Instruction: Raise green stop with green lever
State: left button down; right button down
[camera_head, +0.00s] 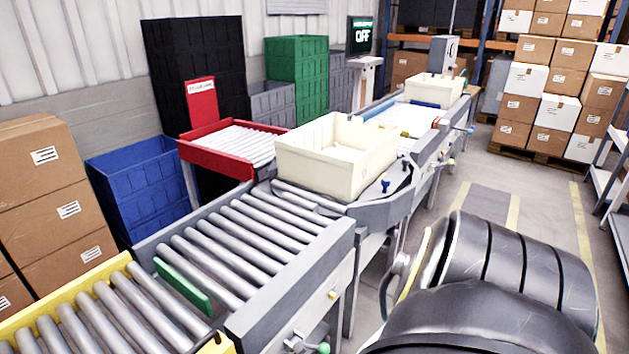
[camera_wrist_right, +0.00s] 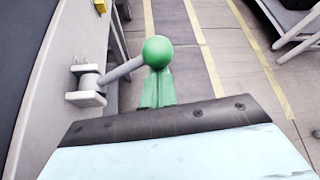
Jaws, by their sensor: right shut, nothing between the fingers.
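The green stop (camera_head: 183,288) is a flat green plate across the conveyor, between the yellow-framed rollers and the grey rollers. Its face shows above the rollers. The green lever (camera_head: 322,348) is at the bottom edge of the head view, a grey rod with a green ball knob on the conveyor's side. In the right wrist view the knob (camera_wrist_right: 158,50) is just beyond my right gripper (camera_wrist_right: 157,85), whose green-looking fingers are shut together and empty. I cannot tell whether they touch the knob. My left gripper is out of view.
A cream tote (camera_head: 335,155) sits on the conveyor further along, and another tote (camera_head: 433,88) stands beyond. A red side chute (camera_head: 215,163) joins at the left. Yellow knobs and a blue lever (camera_head: 407,186) line the conveyor side. The floor aisle (camera_head: 490,205) at the right is clear.

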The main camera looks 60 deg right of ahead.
notch_tip(320, 180, down, 4)
jog(key=b, duration=0.3)
jog(key=s+p+v, duration=0.1)
jog(key=p+v, duration=0.2)
jog(key=v, duration=0.7)
jog(key=shift+a+r, duration=0.25)
jog(key=shift+a, duration=0.2)
jog(key=s+a+f+m+t+y, duration=0.1)
jog(key=s+a+f+m+y, duration=0.3)
jog(key=s+f+m, duration=0.1)
jog(key=s+a+f+m+t+y+b, duration=0.1)
jog(key=s+a+f+m+t+y, duration=0.1)
jog(key=s+f, duration=0.6)
jog(key=s+a+f+m+t+y+b, duration=0.1)
jog(key=s+a+f+m+y, duration=0.4)
jog(key=s, duration=0.5)
notch_tip(320, 180, down, 2)
jog(key=m, duration=0.3)
jog(key=shift+a+f+m+y, duration=0.25)
jog(key=shift+a+m+y, duration=0.05)
jog(key=shift+a+y, duration=0.1)
